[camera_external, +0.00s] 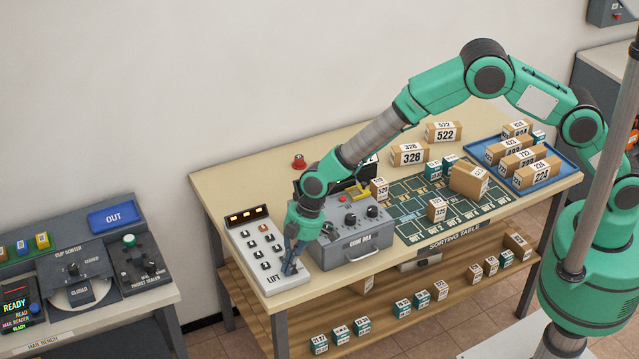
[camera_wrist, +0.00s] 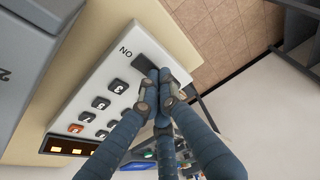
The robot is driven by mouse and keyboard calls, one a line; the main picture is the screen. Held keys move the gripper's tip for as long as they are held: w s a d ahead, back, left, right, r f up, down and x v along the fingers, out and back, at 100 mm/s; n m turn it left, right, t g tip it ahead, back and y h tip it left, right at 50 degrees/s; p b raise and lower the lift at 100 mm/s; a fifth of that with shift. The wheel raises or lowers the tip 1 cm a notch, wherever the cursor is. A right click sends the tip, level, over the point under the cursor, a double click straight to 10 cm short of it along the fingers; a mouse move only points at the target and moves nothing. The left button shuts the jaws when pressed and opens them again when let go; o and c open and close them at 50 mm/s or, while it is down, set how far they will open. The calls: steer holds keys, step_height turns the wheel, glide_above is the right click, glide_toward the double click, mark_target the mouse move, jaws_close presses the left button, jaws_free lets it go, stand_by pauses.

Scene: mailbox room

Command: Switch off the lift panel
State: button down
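The lift panel (camera_external: 240,243) is a white sloped box at the left end of the sorting table. It has dark square buttons, the word LIFT at its front and a display (camera_external: 247,216) with lit orange marks. In the wrist view the panel (camera_wrist: 82,88) shows upside down, with one orange-marked button, the lit display (camera_wrist: 70,146) and a dark switch (camera_wrist: 144,62) beside the letters ON. My gripper (camera_external: 290,268) is over the panel's front right corner. In the wrist view its fingertips (camera_wrist: 162,85) are together, empty, at the switch and partly hiding it. Contact is unclear.
The grey dark box (camera_external: 365,240) with knobs stands close to the right of the panel. Parcels, a green sorting mat and a blue tray (camera_external: 555,180) fill the table's right side. The mail bench (camera_external: 150,293) stands apart at left, beyond a gap.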

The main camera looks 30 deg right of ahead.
steer(key=shift+a+f+b, duration=0.15)
steer(key=shift+f+b, duration=0.35)
steer(key=shift+b, duration=0.15)
steer(key=shift+r, duration=0.15)
steer(key=shift+d, duration=0.3)
steer(key=shift+d+r, duration=0.1)
steer(key=shift+d, duration=0.4)
steer(key=shift+r, duration=0.2)
